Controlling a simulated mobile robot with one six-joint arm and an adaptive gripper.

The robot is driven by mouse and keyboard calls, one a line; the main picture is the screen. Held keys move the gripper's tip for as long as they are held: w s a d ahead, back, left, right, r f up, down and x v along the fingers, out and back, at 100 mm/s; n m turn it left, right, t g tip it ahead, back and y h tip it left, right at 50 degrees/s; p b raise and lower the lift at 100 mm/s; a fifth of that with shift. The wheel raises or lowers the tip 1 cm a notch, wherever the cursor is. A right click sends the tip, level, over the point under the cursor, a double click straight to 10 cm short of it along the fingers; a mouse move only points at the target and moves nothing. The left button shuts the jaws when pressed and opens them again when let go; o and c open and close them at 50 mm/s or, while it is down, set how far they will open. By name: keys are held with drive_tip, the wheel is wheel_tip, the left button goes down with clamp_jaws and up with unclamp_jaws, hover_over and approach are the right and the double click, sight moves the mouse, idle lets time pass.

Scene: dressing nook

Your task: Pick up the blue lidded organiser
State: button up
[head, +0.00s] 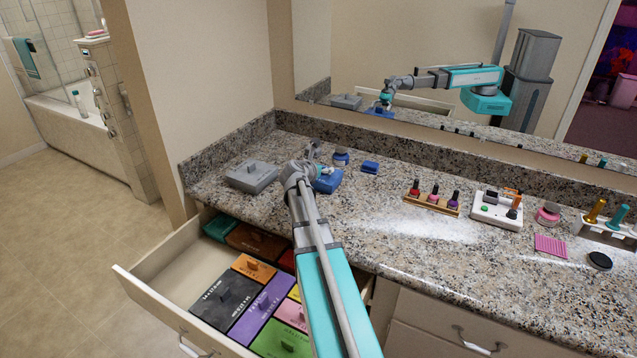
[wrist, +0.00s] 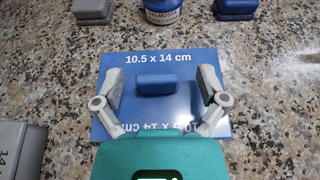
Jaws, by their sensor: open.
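The blue lidded organiser (wrist: 178,68) lies on the granite counter, with "10.5 x 14 cm" printed on its lid and a raised blue handle (wrist: 155,85) in the middle. In the head view the organiser (head: 328,181) is partly hidden by my arm. My gripper (wrist: 159,88) is open above the lid, one finger on each side of the handle with gaps on both sides. In the head view my gripper (head: 312,160) is small and hard to make out. I cannot tell how far the fingertips are above the lid.
A grey lidded box (head: 252,177) stands left of the organiser. A blue jar (head: 341,157) and a small blue block (head: 370,167) stand behind it. Nail polishes in a wooden rack (head: 432,204) are farther right. Below, an open drawer (head: 165,300) holds several coloured lidded boxes.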

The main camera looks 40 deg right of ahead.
idle(0.5)
clamp_jaws()
